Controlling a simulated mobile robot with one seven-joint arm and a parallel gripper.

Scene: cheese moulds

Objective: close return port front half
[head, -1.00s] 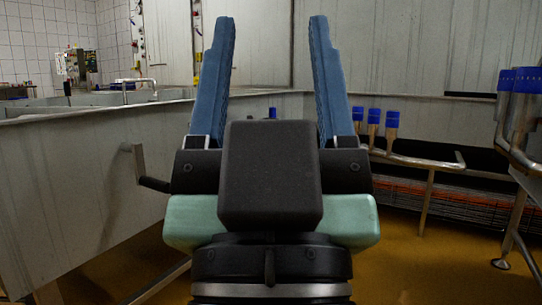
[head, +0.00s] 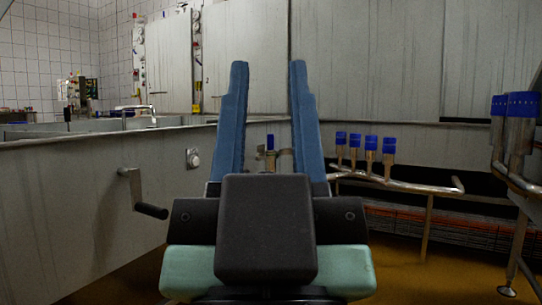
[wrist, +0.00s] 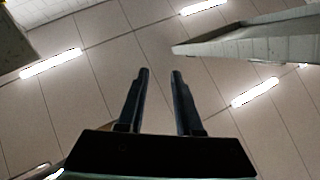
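My gripper (head: 268,64) points upward in the middle of the head view, its two blue fingers apart with nothing between their tips. The fingers also show apart in the wrist view (wrist: 160,72), against the ceiling. Past the fingers, low between them, a small blue-topped fitting (head: 270,145) stands by short metal pipes, partly hidden by my gripper. To the right, several blue-capped pipe ends (head: 371,143) rise from a metal pipe. I cannot tell which fitting is the return port, or whether it is open. My gripper touches none of them.
A steel vat wall (head: 70,215) runs along the left, with a crank handle (head: 140,195) and a round knob (head: 193,158) on it. Larger blue-capped pipes (head: 520,115) stand at the right edge.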

